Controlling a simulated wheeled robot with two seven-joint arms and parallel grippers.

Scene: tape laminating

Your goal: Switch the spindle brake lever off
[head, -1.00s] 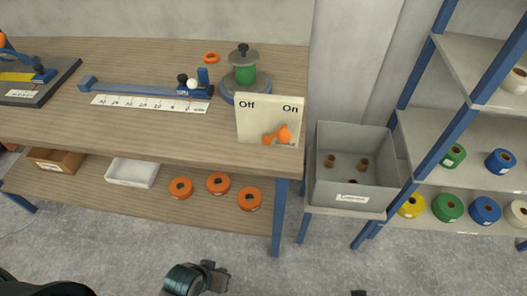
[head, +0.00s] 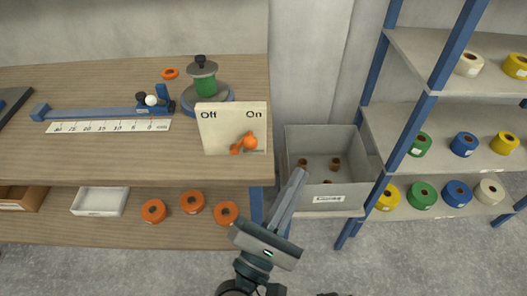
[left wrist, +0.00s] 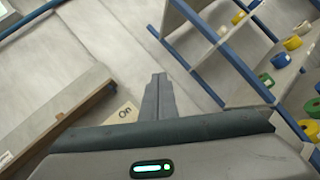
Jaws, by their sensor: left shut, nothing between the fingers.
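The spindle brake lever (head: 249,142) is orange, with a round knob. It sits on a cream panel (head: 216,138) marked Off at left and On at right, at the table's front right corner. The knob is on the On side. The panel's On corner also shows in the left wrist view (left wrist: 124,113); the lever does not show there. My left gripper (head: 300,174) is shut and empty, in front of and to the right of the panel, apart from the lever. It points up in the left wrist view (left wrist: 158,78). My right gripper is not clearly in view.
Behind the panel stands the spindle (head: 206,92) with a green roll. A grey bin (head: 318,205) with brown cores stands right of the table (head: 120,160). A blue-framed shelf (head: 440,140) holds tape rolls at the right. Orange rolls (head: 192,202) lie on the lower shelf.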

